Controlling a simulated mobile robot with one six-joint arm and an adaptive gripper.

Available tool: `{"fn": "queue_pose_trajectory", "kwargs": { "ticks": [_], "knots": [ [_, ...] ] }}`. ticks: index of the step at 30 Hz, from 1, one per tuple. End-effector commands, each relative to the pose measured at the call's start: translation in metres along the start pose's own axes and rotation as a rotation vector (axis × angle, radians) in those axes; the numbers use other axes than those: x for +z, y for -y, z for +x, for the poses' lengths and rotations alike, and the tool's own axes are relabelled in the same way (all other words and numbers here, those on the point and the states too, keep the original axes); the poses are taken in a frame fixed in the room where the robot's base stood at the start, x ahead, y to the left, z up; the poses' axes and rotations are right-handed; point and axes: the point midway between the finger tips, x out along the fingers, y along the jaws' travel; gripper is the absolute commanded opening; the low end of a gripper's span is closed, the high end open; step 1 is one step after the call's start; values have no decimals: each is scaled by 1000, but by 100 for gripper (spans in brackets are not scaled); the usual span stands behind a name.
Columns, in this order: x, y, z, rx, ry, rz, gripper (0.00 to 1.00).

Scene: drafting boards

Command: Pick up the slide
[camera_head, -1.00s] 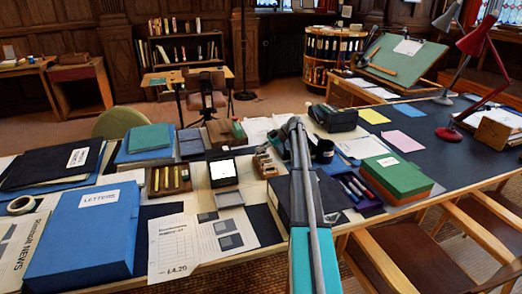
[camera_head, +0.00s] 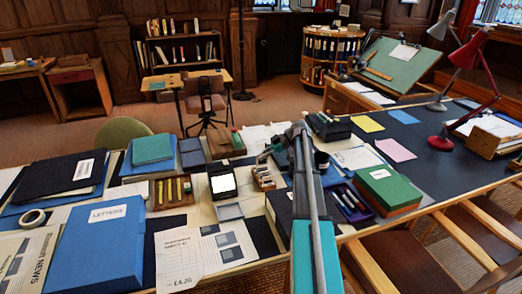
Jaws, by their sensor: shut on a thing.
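My arm reaches over the table from the front. My gripper (camera_head: 266,155) shows small and dark just left of the arm's far end, above the back of a small wooden rack (camera_head: 263,178). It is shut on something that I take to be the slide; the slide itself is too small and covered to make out. The rack holds small pale pieces. A black viewer with a bright white screen (camera_head: 222,184) stands just left of the rack.
A wooden tray with yellow sticks (camera_head: 171,192) and a blue LETTERS box (camera_head: 98,243) lie to the left. A purple tray of pens (camera_head: 350,204) and a green box (camera_head: 388,187) stand right of my arm. A red lamp (camera_head: 440,141) stands farther right.

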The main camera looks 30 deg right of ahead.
Motion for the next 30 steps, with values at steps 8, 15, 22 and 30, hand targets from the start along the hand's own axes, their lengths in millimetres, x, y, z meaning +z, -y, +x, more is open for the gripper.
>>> {"fn": "queue_pose_trajectory", "kwargs": {
  "ticks": [8, 15, 22, 30],
  "knots": [
    [-15, 30, -2, 0, 0, 0, 0],
    [-16, 35, -2, 0, 0, 0, 0],
    [-16, 34, -2, 0, 0, 1, 0],
    [-16, 34, -2, 0, 0, 0, 0]
  ]
}}
